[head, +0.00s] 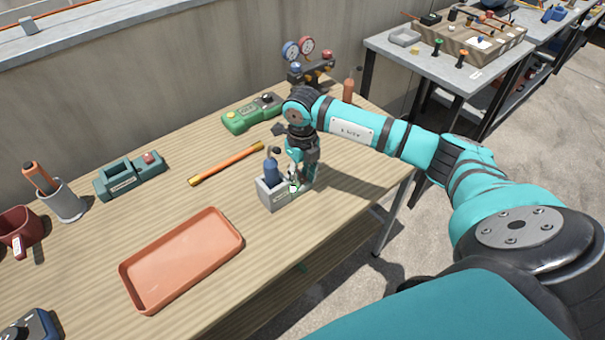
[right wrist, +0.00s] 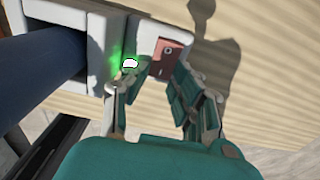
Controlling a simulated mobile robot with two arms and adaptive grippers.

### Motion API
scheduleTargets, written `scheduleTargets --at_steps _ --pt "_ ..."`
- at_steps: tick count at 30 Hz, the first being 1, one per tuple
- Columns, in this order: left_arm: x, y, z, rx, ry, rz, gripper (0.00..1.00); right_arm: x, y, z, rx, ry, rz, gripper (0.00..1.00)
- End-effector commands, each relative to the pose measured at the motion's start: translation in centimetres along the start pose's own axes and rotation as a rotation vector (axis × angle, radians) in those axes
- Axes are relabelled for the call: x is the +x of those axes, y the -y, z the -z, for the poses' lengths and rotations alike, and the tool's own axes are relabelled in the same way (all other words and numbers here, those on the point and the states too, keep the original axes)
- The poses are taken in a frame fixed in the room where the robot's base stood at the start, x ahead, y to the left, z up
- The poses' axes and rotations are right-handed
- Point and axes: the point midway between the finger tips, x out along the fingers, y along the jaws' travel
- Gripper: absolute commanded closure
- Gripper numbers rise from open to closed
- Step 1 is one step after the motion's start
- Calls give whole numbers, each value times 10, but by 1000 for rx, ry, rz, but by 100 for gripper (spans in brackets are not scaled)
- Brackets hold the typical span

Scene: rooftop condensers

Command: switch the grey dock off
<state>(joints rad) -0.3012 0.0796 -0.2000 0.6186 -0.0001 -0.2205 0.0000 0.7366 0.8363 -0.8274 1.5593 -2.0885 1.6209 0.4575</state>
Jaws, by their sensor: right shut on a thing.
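The grey dock (head: 271,196) stands on the wooden table, with a dark blue tool (head: 272,172) upright in its slot. In the right wrist view, the dock (right wrist: 158,28) shows a lit light (right wrist: 130,63) with a green glow, and a reddish-brown switch (right wrist: 170,57) beside it. The blue tool (right wrist: 40,62) fills the left of that view. My right gripper (head: 296,180) is down at the dock's right part. In the wrist view its fingers (right wrist: 140,82) are a little apart, with dock between them; the exact contact is hidden. My left gripper is not in view.
An orange tray (head: 185,262) lies left of the dock, and an orange-yellow rod (head: 226,164) behind it. A green meter (head: 250,113) and a gauge set (head: 308,70) stand at the back. A teal case (head: 130,177), grey cup (head: 66,202) and red mug (head: 20,230) are at left.

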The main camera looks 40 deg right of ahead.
Motion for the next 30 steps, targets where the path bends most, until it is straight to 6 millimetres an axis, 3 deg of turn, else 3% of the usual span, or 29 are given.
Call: scheduleTargets --at_steps 12,23,24,25,30 --pt "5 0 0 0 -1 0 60 -2 0 -7 2 -237 1 100" --pt "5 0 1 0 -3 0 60 -4 0 -7 -1 -254 0 100" --pt "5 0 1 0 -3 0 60 -4 0 -7 -1 -254 0 70" --pt "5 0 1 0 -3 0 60 -4 0 -7 -1 -254 0 66" --pt "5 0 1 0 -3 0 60 -4 0 -7 0 -253 0 65"
